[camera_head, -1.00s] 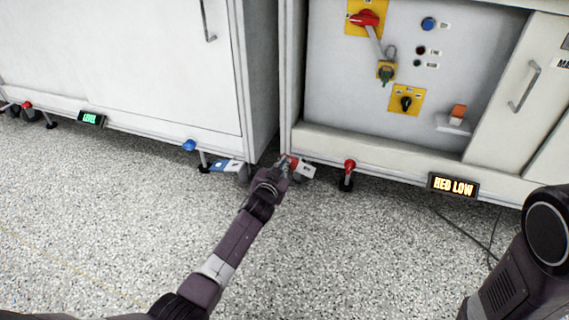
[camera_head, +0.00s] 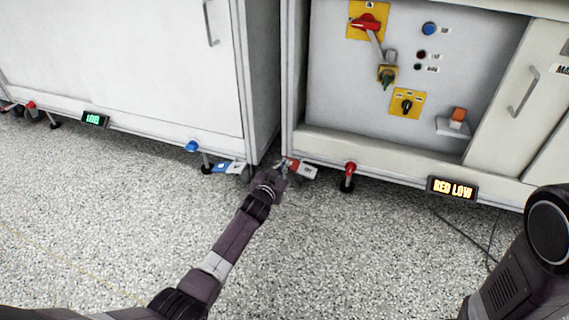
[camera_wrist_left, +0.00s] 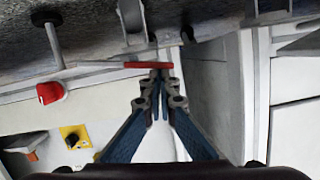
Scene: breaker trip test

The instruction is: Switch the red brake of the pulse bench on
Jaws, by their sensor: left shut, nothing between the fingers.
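The red brake (camera_head: 293,164), a small red lever with a white label plate (camera_head: 307,173) beside it, sits low at the left corner of the pulse bench (camera_head: 330,147). It shows in the left wrist view as a flat red bar (camera_wrist_left: 142,65). My left gripper (camera_head: 281,166) is shut and empty at the brake. Its fingertips (camera_wrist_left: 160,76) are right at the red bar; I cannot tell whether they touch. The gripper partly hides the brake and its caster. My right gripper is out of view; only part of my right arm shows.
The speckled floor (camera_head: 330,250) in front is mostly clear.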

